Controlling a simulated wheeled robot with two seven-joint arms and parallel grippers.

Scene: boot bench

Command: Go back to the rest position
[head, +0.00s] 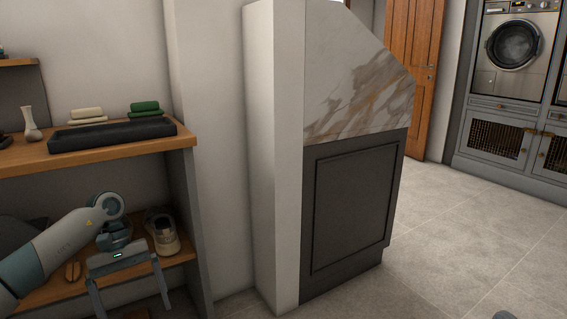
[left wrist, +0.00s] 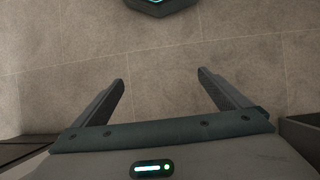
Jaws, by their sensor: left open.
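My left gripper (head: 131,292) is in the lower left of the head view, in front of the shelf unit, with its fingers pointing down. In the left wrist view my left gripper (left wrist: 162,85) has its two fingers wide apart, and nothing is between them but the tiled floor beyond.
A wooden shelf unit (head: 100,155) stands at the left, bearing a dark tray (head: 112,137), folded cloths (head: 145,107) and a white vase (head: 31,124). A shoe (head: 163,236) sits on its lower shelf. A partition (head: 350,215) stands mid-view.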

